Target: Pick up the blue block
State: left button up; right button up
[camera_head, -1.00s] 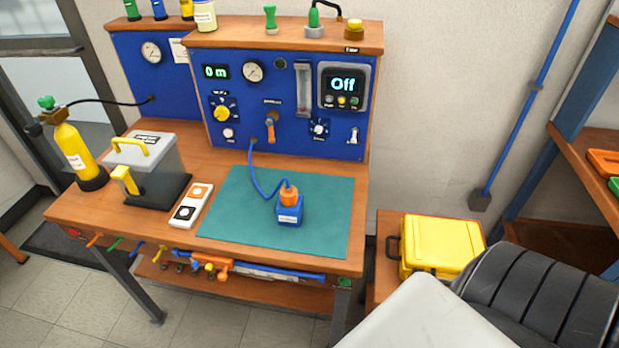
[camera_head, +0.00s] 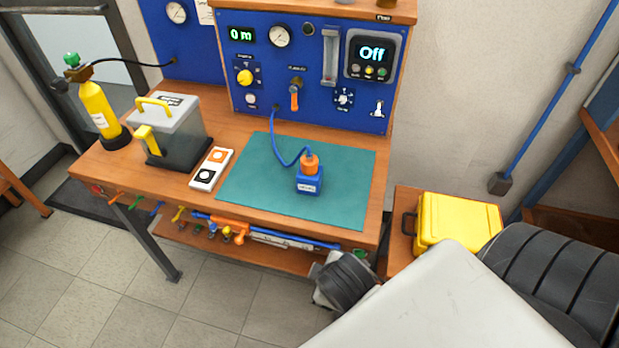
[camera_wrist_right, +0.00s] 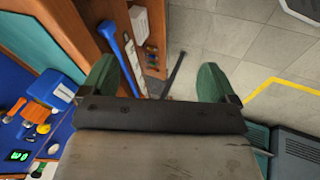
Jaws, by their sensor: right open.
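The blue block (camera_head: 308,184) stands upright on the teal mat (camera_head: 260,185) on the workbench. It has an orange top with a blue hose attached and a white label on its front. In the right wrist view the blue block (camera_wrist_right: 50,88) is at the left, lying sideways in the picture. My right gripper (camera_wrist_right: 156,82) is open, its two green fingers wide apart with nothing between them, and is apart from the block. In the head view my right arm reaches in from the lower right, in front of the bench; its fingers cannot be made out there. My left gripper is out of view.
A grey box with yellow handles (camera_head: 178,118), a yellow gas cylinder (camera_head: 99,110) and a white two-button panel (camera_head: 211,169) stand left of the mat. A blue gauge panel (camera_head: 310,75) rises behind. A yellow case (camera_head: 455,220) is at the right. The mat around the block is clear.

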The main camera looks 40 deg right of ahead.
jog(key=w+d+r+n+h, duration=0.1)
jog(key=w+n, duration=0.1)
jog(key=w+r+n+t+h, duration=0.1)
jog(key=w+n, duration=0.1)
jog(key=n, duration=0.1)
jog(key=w+d+r+n+t+h, duration=0.1)
jog(key=w+n+h, duration=0.1)
jog(key=w+n, duration=0.1)
jog(key=shift+d+r, duration=0.2)
jog(key=shift+d, duration=0.1)
jog(key=n+t+h, duration=0.2)
jog(key=n+h, duration=0.2)
jog(key=n, duration=0.7)
send_near(307, 185)
jog(key=shift+d+f, duration=0.25)
jog(key=shift+d, duration=0.45)
jog(key=shift+w+d+n, duration=0.2)
jog(key=shift+w+n, duration=0.1)
jog(key=x, duration=0.4)
jog(key=shift+w+d+f, duration=0.15)
jog(key=shift+w+d, duration=0.05)
jog(key=shift+w+a+b+x, duration=0.15)
jog(key=shift+x, duration=1.2)
jog(key=shift+w+a+b+x, duration=0.1)
jog(key=shift+a+b+x, duration=0.05)
jog(key=shift+x, duration=1.2)
jog(key=shift+f, duration=0.1)
jog(key=shift+c, duration=0.4)
jog(key=c, duration=1)
jog(key=shift+c, duration=0.6)
